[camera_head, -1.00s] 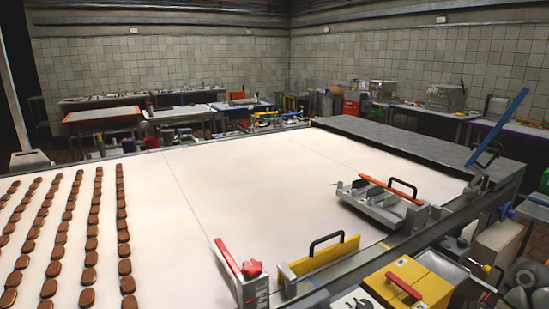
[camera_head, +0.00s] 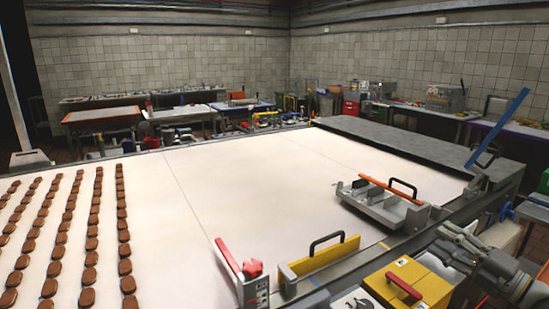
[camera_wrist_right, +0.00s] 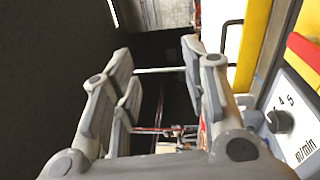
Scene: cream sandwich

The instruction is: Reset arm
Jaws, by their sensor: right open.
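My right gripper (camera_head: 448,243) is at the lower right of the head view, beside the conveyor's near rail and just right of the yellow box (camera_head: 425,285) with a red handle. In the right wrist view the gripper (camera_wrist_right: 157,60) has its fingers spread apart, with nothing between them. My left gripper is in neither view.
Rows of brown biscuits (camera_head: 90,243) lie on the left of the white conveyor belt (camera_head: 240,190). A metal device with an orange bar (camera_head: 390,189), a yellow plate (camera_head: 325,257) and a red lever (camera_head: 229,255) line the near edge. The mid-belt is clear.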

